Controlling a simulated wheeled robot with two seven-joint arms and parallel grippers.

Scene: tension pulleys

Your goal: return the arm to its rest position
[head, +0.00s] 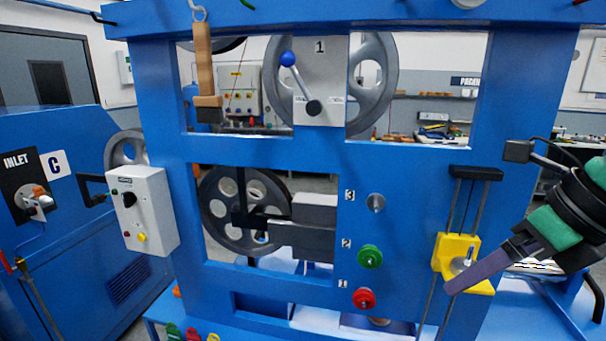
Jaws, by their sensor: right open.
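My right arm comes in from the right edge, and its gripper (455,284) is low at the right side of the blue machine frame (420,165). One long dark purple finger reaches left, in front of the lower part of a yellow block (446,250); I cannot tell whether they touch. The other finger is not clear. The gripper is open, and I see nothing held in it. My left gripper is out of view. A red pulley (364,298) sits by label 1, a green pulley (370,256) by label 2, and a bare grey peg (376,203) by label 3.
A lever with a blue ball (288,58) is on the upper plate. A brush with a wooden handle (203,60) hangs at upper left. A grey control box (143,211) sticks out at left. Small coloured parts (192,334) lie at the bottom left.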

